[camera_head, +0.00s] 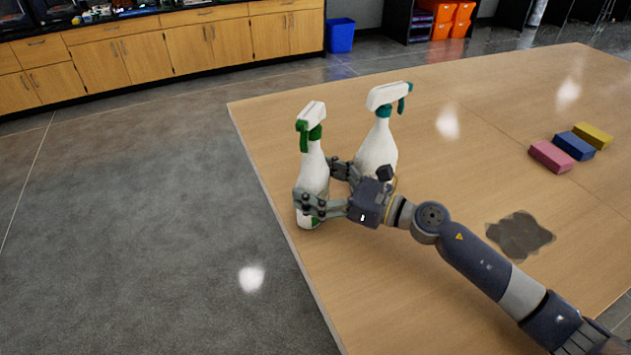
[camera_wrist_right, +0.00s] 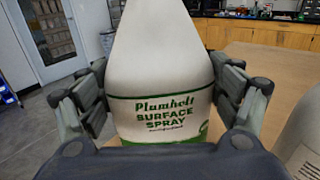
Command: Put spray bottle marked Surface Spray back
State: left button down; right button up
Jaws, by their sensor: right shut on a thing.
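The spray bottle marked Surface Spray (camera_head: 313,168) is white with a green trigger and a green band. It stands upright near the left edge of the wooden table (camera_head: 480,110). My right gripper (camera_head: 318,190) is shut around its lower body. In the right wrist view the bottle (camera_wrist_right: 160,75) sits between both fingers and its label faces the camera. A second white spray bottle (camera_head: 377,150) with a teal trigger stands just right of it, partly hidden behind my gripper. Whether the held bottle touches the table is hard to tell. My left gripper is not in view.
Pink (camera_head: 551,156), blue (camera_head: 574,145) and yellow (camera_head: 593,136) blocks lie in a row at the table's right. A dark grey stain-like patch (camera_head: 520,235) lies on the table beside my right arm. The table's far middle is clear. Wooden cabinets (camera_head: 170,48) and a blue bin (camera_head: 340,35) stand beyond.

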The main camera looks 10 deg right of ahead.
jog(key=o, duration=1.4)
jog(key=shift+f, duration=0.1)
jog(key=shift+o, duration=1.3)
jog(key=b+v, duration=0.4)
jog(key=v, duration=0.5)
jog(key=shift+s+d, duration=0.3)
jog(key=shift+b+v, duration=0.45)
jog(key=shift+v, duration=0.65)
